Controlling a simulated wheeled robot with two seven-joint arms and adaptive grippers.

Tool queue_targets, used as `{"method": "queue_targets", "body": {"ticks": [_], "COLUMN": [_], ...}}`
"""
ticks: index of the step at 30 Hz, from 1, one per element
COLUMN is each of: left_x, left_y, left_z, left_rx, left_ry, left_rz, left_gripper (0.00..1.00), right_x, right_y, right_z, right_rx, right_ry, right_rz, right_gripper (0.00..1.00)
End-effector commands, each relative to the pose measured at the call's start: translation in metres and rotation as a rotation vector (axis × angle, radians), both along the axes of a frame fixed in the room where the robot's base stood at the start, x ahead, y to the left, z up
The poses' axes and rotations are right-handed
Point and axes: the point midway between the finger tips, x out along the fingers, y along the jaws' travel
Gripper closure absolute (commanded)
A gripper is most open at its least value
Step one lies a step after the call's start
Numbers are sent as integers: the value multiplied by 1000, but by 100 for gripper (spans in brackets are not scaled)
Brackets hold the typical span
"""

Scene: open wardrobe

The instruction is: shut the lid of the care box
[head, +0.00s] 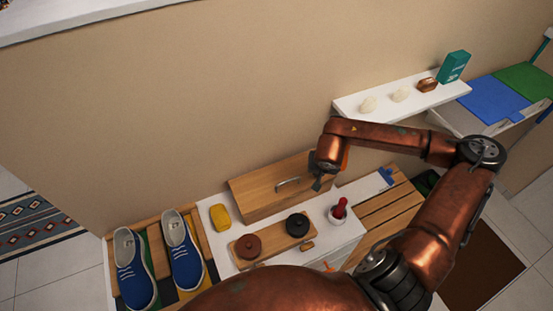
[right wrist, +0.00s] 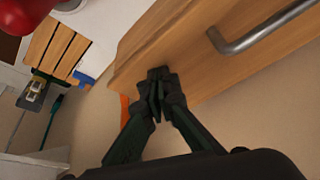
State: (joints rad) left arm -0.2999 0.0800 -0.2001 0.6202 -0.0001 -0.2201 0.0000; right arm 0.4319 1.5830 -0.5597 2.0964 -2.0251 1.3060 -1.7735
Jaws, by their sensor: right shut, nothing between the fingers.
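The care box appears as a wooden box (head: 260,195) standing against the wall on the white bench top. Its wooden panel carries a metal bar handle (head: 288,183). I cannot tell whether this panel is the lid, or whether it is fully down. The panel (right wrist: 190,50) and the handle (right wrist: 265,28) also fill the upper right of the right wrist view. My right gripper (head: 317,185) is at the right end of the box. In the right wrist view its shut, empty fingertips (right wrist: 158,75) are at the panel's edge; contact is unclear. My left gripper is out of view.
Blue shoes (head: 183,252) stand left. A white shelf (head: 385,108) is above right.

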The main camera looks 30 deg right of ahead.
Motion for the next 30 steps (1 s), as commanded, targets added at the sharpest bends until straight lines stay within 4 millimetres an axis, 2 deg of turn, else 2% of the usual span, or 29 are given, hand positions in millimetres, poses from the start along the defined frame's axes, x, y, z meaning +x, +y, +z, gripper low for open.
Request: {"method": "queue_targets", "body": {"ticks": [7, 16, 20, 30], "left_x": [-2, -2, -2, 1], "left_y": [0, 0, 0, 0], "left_z": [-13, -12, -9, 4], "left_rx": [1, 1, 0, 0], "left_ry": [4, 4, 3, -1], "left_rz": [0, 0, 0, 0], "left_gripper": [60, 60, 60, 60], "right_x": [-3, -4, -4, -3], "right_y": [0, 0, 0, 1], "right_z": [-14, -14, -8, 19], "right_rx": [-1, 0, 0, 0], "right_ry": [2, 2, 1, -1], "right_rz": [-1, 0, 0, 0], "right_gripper": [100, 100, 100, 100]}}
